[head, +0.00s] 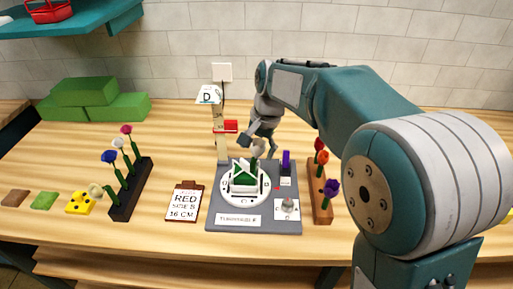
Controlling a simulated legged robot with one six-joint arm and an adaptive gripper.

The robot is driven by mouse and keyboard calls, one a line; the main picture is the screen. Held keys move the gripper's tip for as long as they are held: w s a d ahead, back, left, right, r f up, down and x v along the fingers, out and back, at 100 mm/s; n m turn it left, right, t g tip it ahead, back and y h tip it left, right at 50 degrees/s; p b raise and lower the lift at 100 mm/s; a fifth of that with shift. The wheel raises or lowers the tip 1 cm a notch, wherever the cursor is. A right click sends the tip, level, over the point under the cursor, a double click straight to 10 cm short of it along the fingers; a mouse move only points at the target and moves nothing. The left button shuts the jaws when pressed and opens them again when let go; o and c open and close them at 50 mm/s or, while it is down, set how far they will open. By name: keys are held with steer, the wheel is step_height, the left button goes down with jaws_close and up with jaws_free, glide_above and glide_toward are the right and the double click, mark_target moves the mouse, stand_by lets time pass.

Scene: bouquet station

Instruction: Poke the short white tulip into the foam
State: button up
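The green foam (244,182) sits in a round white dish (232,201) on the grey station board, with white strips over its top. My gripper (257,148) is above the back right of the foam. A small white tulip head (259,146) shows between its fingers, and the gripper appears shut on it. A short green stem runs down toward the foam; whether its tip touches or enters the foam is too small to tell.
A black rack (126,198) at left holds pink, white, blue and pale flowers. A wooden rack (319,203) at right holds red, orange and purple flowers. A post with a red slider (226,127) stands behind the dish. A clipboard (184,202) lies left of the board.

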steer(key=shift+r, duration=0.1)
stand_by(0.5)
steer(key=shift+d+r, duration=0.2)
steer(key=shift+r, duration=0.8)
steer(key=shift+d+r, duration=0.2)
steer(key=shift+r, duration=0.85)
steer(key=shift+d+r, duration=0.2)
steer(key=shift+r, duration=0.8)
steer(key=shift+o, duration=0.9)
steer(key=s+d+r+n+t, duration=0.2)
steer(key=s+d+r+t, duration=0.1)
steer(key=s+d, duration=0.7)
steer(key=s+d+f+n+t+h, duration=0.1)
steer(key=s+d+f, duration=0.2)
steer(key=s, duration=0.3)
steer(key=s+d+f+n+t+h, duration=0.1)
steer(key=s+d+f, duration=0.1)
steer(key=s, duration=0.5)
steer(key=shift+s+d+f+n+t, duration=0.3)
steer(key=shift+d+f, duration=0.1)
steer(key=shift+d, duration=0.25)
steer(key=shift+w, duration=0.1)
